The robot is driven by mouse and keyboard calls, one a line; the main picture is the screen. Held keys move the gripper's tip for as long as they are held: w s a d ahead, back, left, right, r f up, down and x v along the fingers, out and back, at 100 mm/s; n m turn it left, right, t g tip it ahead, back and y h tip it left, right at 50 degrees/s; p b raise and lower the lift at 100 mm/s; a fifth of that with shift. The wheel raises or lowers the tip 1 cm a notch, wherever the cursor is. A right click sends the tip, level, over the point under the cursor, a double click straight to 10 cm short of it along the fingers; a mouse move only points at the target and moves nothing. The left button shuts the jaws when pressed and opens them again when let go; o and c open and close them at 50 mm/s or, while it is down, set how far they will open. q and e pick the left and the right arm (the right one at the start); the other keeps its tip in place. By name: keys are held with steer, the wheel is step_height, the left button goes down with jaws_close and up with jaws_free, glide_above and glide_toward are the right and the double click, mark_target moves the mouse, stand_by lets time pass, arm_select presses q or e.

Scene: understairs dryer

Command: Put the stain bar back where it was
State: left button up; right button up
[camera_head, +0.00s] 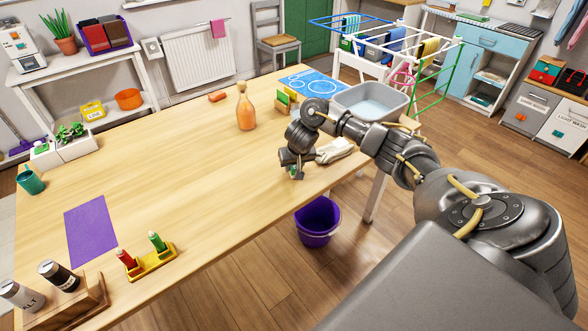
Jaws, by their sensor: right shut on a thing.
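My right gripper (292,172) is above the wooden table, near its front right edge, pointing down. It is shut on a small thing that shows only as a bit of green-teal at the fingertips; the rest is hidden. I cannot tell whether that thing touches the table. A small orange-brown bar (218,96) lies near the table's back edge. A yellow holder (151,262) at the front carries a red stick (126,258) and a green stick (157,241), both upright. I cannot tell which thing is the stain bar. My left gripper is out of view.
A purple mat (91,231) lies at left. A purple bucket (318,222) is on the floor below the edge.

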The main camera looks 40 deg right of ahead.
steer(key=shift+d+f, duration=0.1)
steer(key=shift+f, duration=0.4)
steer(key=o, duration=0.9)
steer(key=shift+f, duration=0.1)
